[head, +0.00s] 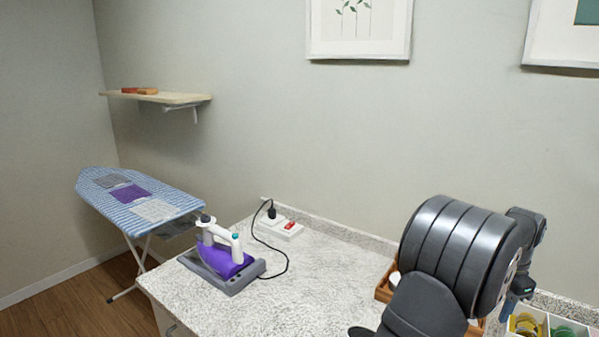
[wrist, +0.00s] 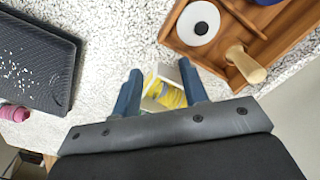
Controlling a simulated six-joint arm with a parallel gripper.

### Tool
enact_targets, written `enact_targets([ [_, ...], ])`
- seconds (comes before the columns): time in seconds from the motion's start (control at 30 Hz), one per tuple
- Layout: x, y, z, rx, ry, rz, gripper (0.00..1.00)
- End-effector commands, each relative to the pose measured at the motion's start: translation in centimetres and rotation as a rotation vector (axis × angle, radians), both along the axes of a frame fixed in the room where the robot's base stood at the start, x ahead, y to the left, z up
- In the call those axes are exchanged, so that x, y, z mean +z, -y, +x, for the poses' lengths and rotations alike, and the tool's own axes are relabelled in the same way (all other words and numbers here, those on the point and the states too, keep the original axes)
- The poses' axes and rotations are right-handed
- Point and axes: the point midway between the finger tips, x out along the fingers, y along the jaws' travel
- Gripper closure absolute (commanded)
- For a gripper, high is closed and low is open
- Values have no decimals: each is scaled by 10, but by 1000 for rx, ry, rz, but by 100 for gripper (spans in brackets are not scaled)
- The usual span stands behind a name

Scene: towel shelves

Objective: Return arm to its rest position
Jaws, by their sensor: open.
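My gripper (wrist: 160,72) shows in the wrist view with its two blue fingers apart. A white box with yellow items (wrist: 168,92) shows between and below the fingers, and I see nothing held. In the head view my gripper (head: 514,296) is at the right, pointing down over the right part of the counter. My large dark arm links cover much of that side and hide part of what lies behind them.
The speckled counter (head: 330,275) is clear in the middle. A purple iron (head: 222,258) rests on its stand, with a cord to a power strip (head: 280,227). A wooden tray (wrist: 225,60), a dark tray (wrist: 40,65) and a pink spool (wrist: 14,113) lie near my gripper.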

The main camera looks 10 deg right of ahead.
Motion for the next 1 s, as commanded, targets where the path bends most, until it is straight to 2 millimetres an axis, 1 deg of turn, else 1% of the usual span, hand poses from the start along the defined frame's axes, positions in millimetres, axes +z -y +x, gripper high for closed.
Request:
enact_targets([
  [0.03, 6, 2, -10, -3, 0, -1, 60],
  [0.27, 30, 6, -49, -4, 1, -1, 60],
  [0.6, 29, -56, -15, 5, 0, 0, 60],
  [1.0, 26, -132, 12, 4, 0, 0, 60],
])
